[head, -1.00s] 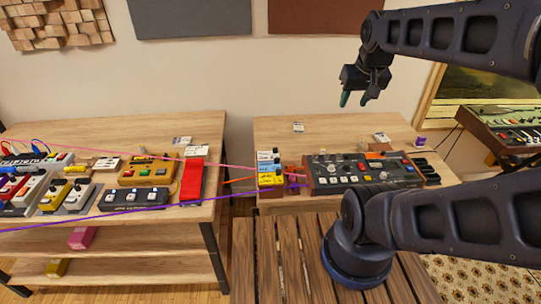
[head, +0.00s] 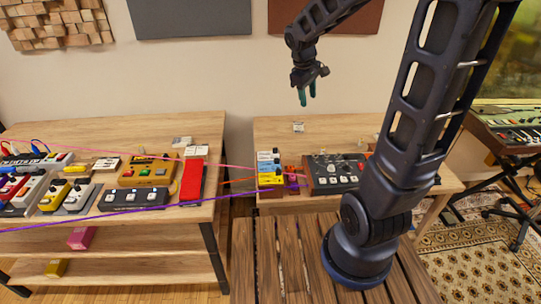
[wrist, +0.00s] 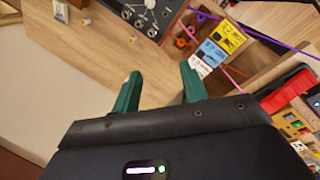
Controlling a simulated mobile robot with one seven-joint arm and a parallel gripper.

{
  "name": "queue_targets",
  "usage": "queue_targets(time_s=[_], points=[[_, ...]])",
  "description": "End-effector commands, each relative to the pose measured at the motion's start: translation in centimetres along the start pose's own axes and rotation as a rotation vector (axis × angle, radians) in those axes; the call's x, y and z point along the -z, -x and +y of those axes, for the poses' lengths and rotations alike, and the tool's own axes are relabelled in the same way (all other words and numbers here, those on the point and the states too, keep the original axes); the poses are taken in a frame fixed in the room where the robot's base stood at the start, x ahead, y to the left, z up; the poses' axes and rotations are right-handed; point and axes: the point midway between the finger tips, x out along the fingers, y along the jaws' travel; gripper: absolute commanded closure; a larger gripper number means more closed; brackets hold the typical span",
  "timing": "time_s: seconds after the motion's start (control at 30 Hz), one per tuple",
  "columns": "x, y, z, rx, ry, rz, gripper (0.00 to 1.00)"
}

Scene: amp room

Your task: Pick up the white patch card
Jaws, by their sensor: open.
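Several small white cards with dark print are in view, and I cannot tell which one is the patch card. One white card (head: 298,127) stands near the back of the right desk, by the wall; a white card (wrist: 61,10) also shows at the top left in the wrist view. Others lie on the left desk: a white card (head: 182,142) at the back and a white card (head: 106,164) further left. My gripper (head: 307,98) is open and empty, pointing down above the back of the right desk. Its green fingers (wrist: 161,72) are apart in the wrist view.
A dark mixer (head: 331,181) sits on the right desk (head: 270,131), partly behind my arm. Colourful pedals (head: 269,170) stand at its left. Pink and purple cables stretch across to the left desk (head: 133,124). A red pedal (head: 192,180) is near that desk's right edge.

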Motion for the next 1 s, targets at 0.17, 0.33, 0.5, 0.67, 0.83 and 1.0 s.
queue_targets(time_s=[0.17,0.33,0.5,0.67,0.83,1.0], points=[[4.3,-2.9,-0.5,0.002,0.163,-0.055,0.56],[8.2,-5.9,-1.6,0.006,0.319,-0.103,0.56],[11.9,-9.2,-3.1,0.012,0.476,-0.147,0.56],[15.2,-12.6,-4.9,0.021,0.619,-0.185,0.56],[17.5,-15.4,-6.6,0.029,0.733,-0.213,0.56],[18.6,-16.8,-7.4,0.033,0.787,-0.226,0.56]])
